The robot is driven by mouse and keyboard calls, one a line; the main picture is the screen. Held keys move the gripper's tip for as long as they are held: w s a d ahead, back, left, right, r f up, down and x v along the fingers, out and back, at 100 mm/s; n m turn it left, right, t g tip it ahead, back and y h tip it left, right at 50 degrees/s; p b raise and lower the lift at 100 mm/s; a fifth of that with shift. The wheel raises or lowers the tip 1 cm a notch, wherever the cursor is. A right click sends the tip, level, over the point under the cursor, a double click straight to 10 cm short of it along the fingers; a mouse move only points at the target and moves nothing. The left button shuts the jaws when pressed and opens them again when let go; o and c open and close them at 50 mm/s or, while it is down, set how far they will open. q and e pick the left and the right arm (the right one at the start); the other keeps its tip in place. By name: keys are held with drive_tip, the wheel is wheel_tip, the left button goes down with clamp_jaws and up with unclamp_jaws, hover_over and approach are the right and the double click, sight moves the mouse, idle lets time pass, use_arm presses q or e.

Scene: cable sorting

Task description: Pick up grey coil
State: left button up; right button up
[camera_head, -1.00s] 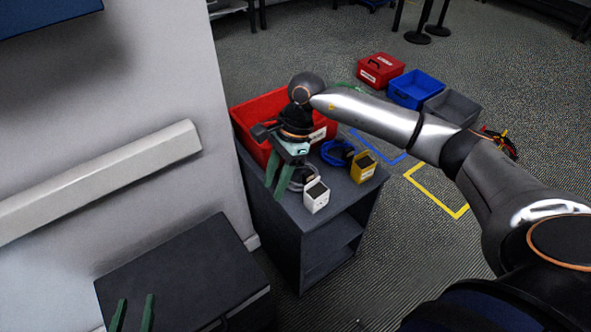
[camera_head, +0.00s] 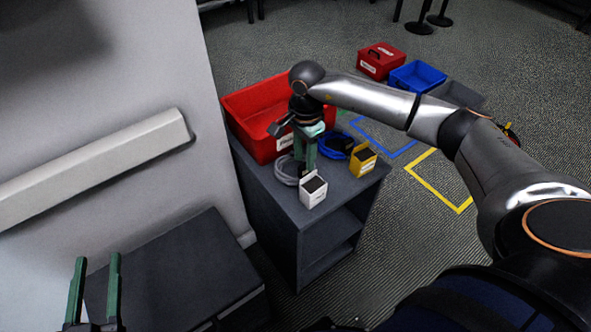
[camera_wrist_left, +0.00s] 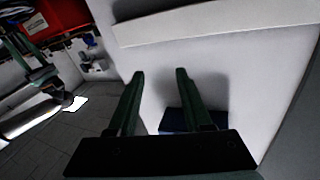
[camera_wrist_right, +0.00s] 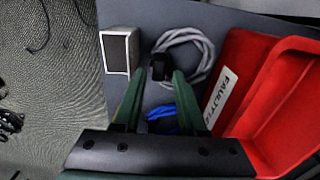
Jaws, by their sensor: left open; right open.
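The grey coil (camera_head: 285,172) lies on the dark cabinet top, behind the white box. In the right wrist view the grey coil (camera_wrist_right: 208,55) is a looped light cable with a black plug (camera_wrist_right: 160,66) at its near-left side. My right gripper (camera_head: 305,170) points down at the coil's right side. In its wrist view the open fingers (camera_wrist_right: 159,76) have their tips beside the plug; contact cannot be told. My left gripper (camera_head: 97,258) is open and empty at the lower left, far from the coil; it also shows in its wrist view (camera_wrist_left: 160,74).
A white box (camera_head: 313,192), a yellow box (camera_head: 362,177) and a blue coil (camera_head: 336,146) stand close by on the cabinet (camera_head: 270,205). A red bin (camera_head: 250,112) with a label stands behind. A wall with a white rail (camera_head: 90,165) is at left.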

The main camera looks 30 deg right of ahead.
sight(304, 166)
wheel_tip(304, 166, down, 5)
drive_tip(key=shift+b, duration=0.6)
use_arm(q)
wheel_tip(304, 166, up, 7)
drive_tip(key=m+t+h, duration=0.1)
drive_tip(key=t+h, duration=0.1)
drive_tip(key=shift+s+d+m+t, duration=0.25)
drive_tip(key=shift+s+m+t, duration=0.05)
drive_tip(key=shift+s+m, duration=0.15)
use_arm(e)
drive_tip(key=shift+c, duration=0.3)
clamp_jaws()
drive_tip(key=shift+s, duration=0.1)
